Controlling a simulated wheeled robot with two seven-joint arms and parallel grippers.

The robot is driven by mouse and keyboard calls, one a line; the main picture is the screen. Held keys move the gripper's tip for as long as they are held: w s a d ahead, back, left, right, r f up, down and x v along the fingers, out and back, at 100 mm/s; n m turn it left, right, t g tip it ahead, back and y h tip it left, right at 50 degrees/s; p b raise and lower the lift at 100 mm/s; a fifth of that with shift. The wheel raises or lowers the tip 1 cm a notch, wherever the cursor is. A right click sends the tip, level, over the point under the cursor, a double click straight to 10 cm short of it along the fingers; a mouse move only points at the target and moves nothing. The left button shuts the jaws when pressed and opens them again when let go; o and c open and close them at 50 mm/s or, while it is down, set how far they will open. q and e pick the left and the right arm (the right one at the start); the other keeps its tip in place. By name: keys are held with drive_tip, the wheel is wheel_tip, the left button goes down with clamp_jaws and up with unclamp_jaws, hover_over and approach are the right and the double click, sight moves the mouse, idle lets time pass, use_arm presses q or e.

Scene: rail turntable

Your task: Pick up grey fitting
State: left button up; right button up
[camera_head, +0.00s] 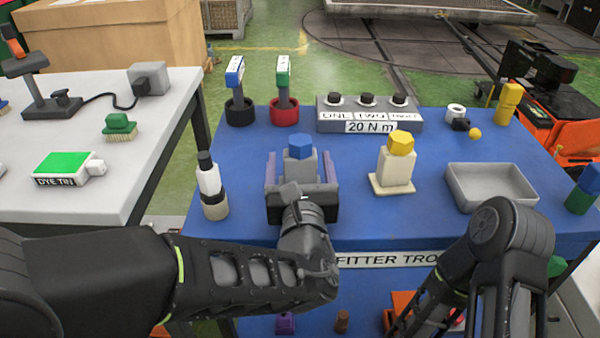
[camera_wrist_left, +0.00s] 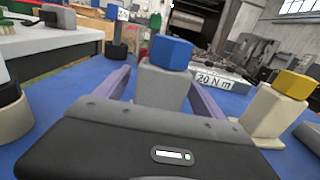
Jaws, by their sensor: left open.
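The grey fitting (camera_head: 301,171) is a grey block with a blue hexagonal top, standing upright on the blue trolley top (camera_head: 350,220). It also shows in the left wrist view (camera_wrist_left: 160,88), just ahead of the gripper body. My left gripper (camera_head: 298,157) is open, with one purple finger on each side of the grey block; its fingers also show in the left wrist view (camera_wrist_left: 160,84). I cannot tell whether either finger touches the block. The fitting's base is hidden by the gripper body. My right arm shows at lower right, but its gripper is not in view.
A beige fitting with a yellow top (camera_head: 396,167) stands right of the gripper, and a white bottle-like part (camera_head: 212,187) stands left. A grey tray (camera_head: 490,187) is farther right. Behind are a 20 N m block (camera_head: 369,115) and two labelled tools in black (camera_head: 240,112) and red (camera_head: 284,112) holders.

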use_arm(q)
drive_tip(key=shift+w, duration=1)
drive_tip(key=shift+c, duration=0.6)
clamp_jaws()
